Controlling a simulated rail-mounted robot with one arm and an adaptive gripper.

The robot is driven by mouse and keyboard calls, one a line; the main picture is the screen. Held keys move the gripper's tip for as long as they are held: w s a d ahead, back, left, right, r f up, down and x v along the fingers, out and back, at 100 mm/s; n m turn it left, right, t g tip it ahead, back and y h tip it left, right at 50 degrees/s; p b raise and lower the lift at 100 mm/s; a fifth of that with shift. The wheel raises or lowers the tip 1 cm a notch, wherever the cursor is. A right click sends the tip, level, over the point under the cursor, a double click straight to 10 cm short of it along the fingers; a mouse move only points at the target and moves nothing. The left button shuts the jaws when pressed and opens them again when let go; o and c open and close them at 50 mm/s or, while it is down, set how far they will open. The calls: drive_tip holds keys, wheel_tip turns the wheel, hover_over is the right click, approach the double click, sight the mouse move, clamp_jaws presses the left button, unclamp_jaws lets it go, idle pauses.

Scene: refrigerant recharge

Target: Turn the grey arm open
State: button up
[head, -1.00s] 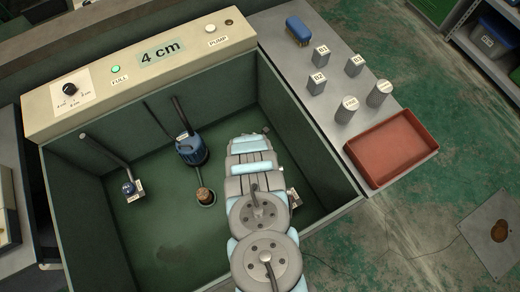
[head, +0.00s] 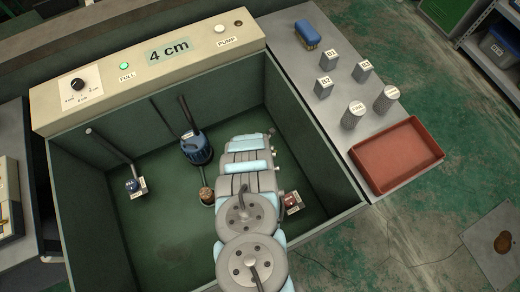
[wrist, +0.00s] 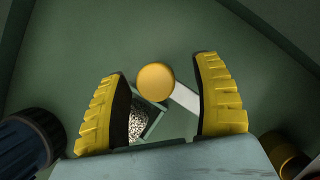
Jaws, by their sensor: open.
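In the wrist view, a light grey bar (wrist: 186,97), likely the grey arm, shows between my fingers. It runs down to the right from beside a round yellow knob (wrist: 155,82). Below the knob is a small green frame (wrist: 154,122) with speckled material (wrist: 143,128) in it. My gripper (wrist: 163,70) is open, its two yellow fingers on either side of these parts. Nothing is held. I cannot tell the height gap. In the head view my own arm reaches into the green tank (head: 140,235) and hides the gripper and the grey bar.
A blue pump (head: 195,150) and a brown-topped fitting (head: 207,195) stand left of my arm. A red fitting (head: 291,203) sits close right. The tank walls enclose the space. The right bench holds labelled cylinders and a red tray (head: 395,155).

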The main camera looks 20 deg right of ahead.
drive_tip(key=shift+s+a+r, duration=0.15)
drive_tip(key=shift+a+r, duration=0.2)
drive_tip(key=shift+r, duration=0.25)
drive_tip(key=shift+s+a+r, duration=0.15)
drive_tip(key=shift+a+r, duration=0.15)
drive_tip(key=shift+r, duration=0.25)
drive_tip(key=shift+s+r, duration=0.25)
drive_tip(key=shift+r, duration=0.35)
drive_tip(key=v, duration=0.7)
drive_tip(key=shift+r, duration=0.2)
drive_tip(key=shift+s+a, duration=0.1)
